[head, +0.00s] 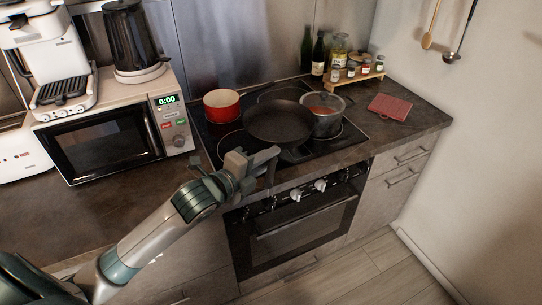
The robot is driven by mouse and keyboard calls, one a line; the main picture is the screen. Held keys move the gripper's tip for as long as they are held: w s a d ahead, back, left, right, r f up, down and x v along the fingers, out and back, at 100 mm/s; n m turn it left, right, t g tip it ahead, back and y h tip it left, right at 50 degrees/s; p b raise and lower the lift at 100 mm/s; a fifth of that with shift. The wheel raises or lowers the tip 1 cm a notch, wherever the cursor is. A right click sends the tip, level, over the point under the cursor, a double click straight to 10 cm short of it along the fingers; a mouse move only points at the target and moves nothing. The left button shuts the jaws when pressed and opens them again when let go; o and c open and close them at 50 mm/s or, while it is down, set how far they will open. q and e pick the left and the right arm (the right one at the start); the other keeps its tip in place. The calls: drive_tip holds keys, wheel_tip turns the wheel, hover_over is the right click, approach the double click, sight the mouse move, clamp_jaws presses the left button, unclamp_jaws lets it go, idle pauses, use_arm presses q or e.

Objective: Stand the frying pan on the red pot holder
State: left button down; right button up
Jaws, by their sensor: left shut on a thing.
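The dark frying pan (278,122) is over the black stove top, with its handle pointing to the front. It partly covers the steel pot behind it at the right. I cannot tell whether its base touches the stove. My left gripper (270,162) is at the front edge of the stove, shut on the pan by its handle; the fingers partly hide the grip. The red pot holder (389,107) lies flat and bare on the counter to the right of the stove. My right gripper is not in view.
A red pot (221,105) and a steel pot (326,126) stand on the stove (225,143). A spice rack (353,79) and bottles (318,56) stand behind. A microwave (110,140) is at the left. Counter around the pot holder is clear.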

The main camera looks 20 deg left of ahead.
use_arm(q)
drive_tip(key=shift+d+r, duration=0.1)
drive_tip(key=shift+r, duration=0.05)
drive_tip(key=shift+s+d+r, duration=0.15)
drive_tip(key=shift+s+d, duration=0.25)
drive_tip(key=shift+d, duration=0.4)
drive_tip(key=shift+s+d+r+n+t+y, duration=0.1)
drive_tip(key=shift+s+d+r+n+y, duration=0.25)
drive_tip(key=shift+s+d+n+y, duration=0.25)
drive_tip(key=shift+s+d+r+n+t+y, duration=0.1)
drive_tip(key=shift+s+d+r+n+y, duration=0.25)
drive_tip(key=shift+s+y, duration=0.35)
drive_tip(key=shift+s+d+r+n+t+y, duration=0.1)
drive_tip(key=shift+s+d+r+n+y, duration=0.25)
drive_tip(key=shift+s+n+y, duration=0.3)
drive_tip(key=shift+w, duration=0.15)
